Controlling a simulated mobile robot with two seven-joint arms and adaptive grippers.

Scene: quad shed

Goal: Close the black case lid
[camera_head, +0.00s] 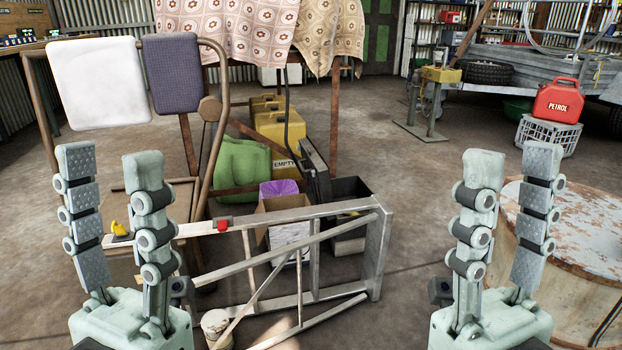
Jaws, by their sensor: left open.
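A black case (350,188) stands on the floor near the middle of the view, behind a metal ladder-like frame. Its dark lid (314,168) appears raised upright along the left side, so the case looks open. The frame hides part of its lower front. My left gripper (109,158) is at the left, fingers pointing up and spread apart, with nothing between them. My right gripper (513,158) is at the right, also with fingers up, spread and empty. Both are nearer the camera than the case and apart from it.
The metal frame (376,255) lies on its side in front of the case. A cardboard box (272,207) with a purple item stands left of it. A rusty-topped drum (590,225) is at the right. Open floor (420,185) lies right of the case.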

